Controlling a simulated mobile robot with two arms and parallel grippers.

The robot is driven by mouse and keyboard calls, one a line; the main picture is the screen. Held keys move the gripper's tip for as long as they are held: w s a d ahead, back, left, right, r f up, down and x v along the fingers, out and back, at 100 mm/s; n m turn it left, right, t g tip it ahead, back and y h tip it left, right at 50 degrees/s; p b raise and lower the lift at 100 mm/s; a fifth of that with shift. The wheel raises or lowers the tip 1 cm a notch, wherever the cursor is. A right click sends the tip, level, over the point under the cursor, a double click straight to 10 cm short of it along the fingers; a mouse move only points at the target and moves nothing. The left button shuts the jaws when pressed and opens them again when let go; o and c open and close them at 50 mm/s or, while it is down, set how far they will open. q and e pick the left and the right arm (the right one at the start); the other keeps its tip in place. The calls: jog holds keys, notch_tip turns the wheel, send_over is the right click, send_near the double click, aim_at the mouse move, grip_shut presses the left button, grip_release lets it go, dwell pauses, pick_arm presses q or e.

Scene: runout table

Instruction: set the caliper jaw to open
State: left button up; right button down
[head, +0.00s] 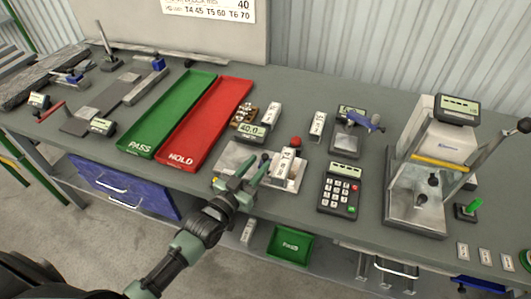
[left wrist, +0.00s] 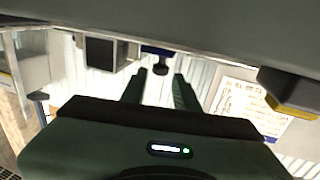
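I cannot tell for sure which instrument is the caliper, or whether its jaw is open. One candidate is a small gauge with a display and a blue part (head: 372,123) on a grey stand at centre right. Another display, reading about 40.0 (head: 250,131), stands behind a pale plate (head: 232,156). My left gripper (head: 253,165) is over the front of that plate, its green fingers apart with nothing seen between them. In the left wrist view its fingers (left wrist: 157,90) are also apart, with a dark knob (left wrist: 160,68) beyond the gap.
A green PASS tray (head: 160,125) and a red HOLD tray (head: 206,125) lie left of my gripper. A white labelled block (head: 284,166) is close on its right. A keypad (head: 339,188) and a framed press (head: 413,210) stand farther right. Bare bench lies around the keypad.

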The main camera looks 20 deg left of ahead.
aim_at(263, 159)
pick_arm(q)
jog(key=x, duration=0.3)
jog(key=shift+w+d, duration=0.1)
jog(key=shift+w, duration=0.3)
jog(key=shift+w+f, duration=0.1)
jog(key=shift+w, duration=0.15)
grip_shut()
pick_arm(e)
jog(key=shift+w+a+r, duration=0.2)
jog(key=shift+w+r, duration=0.05)
jog(key=shift+r, duration=0.1)
jog(key=shift+a, duration=0.2)
dwell(0.3)
